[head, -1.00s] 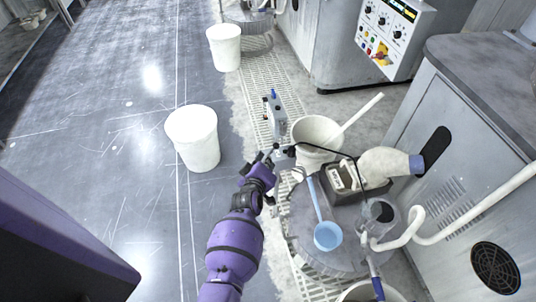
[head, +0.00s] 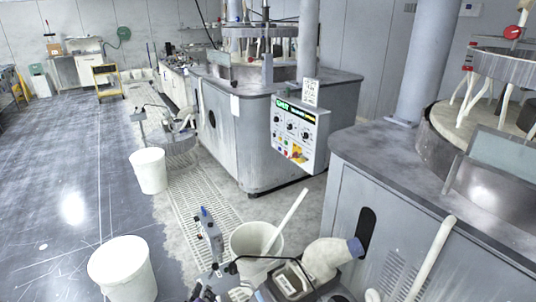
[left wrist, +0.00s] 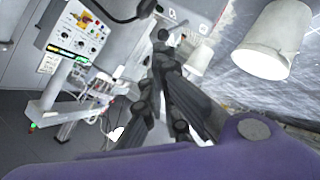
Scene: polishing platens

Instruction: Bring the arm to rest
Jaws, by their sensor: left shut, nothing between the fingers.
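My left gripper (head: 206,292) shows only as a dark part at the bottom edge of the head view; the rest of the purple arm is below the picture. In the left wrist view the gripper (left wrist: 163,42) has its dark fingers together, with nothing held between them. A purple link of my arm fills the bottom of that view. In the head view the gripper is left of the white bucket with a stick (head: 246,241) and below the small grey device with a blue knob (head: 210,236). My right gripper is in neither view.
A white bucket (head: 124,268) stands on the floor at lower left, another (head: 149,171) farther back. Grey polishing machines (head: 262,150) with a control panel (head: 297,130) stand at centre and right. The dark floor (head: 50,180) at left is mostly clear.

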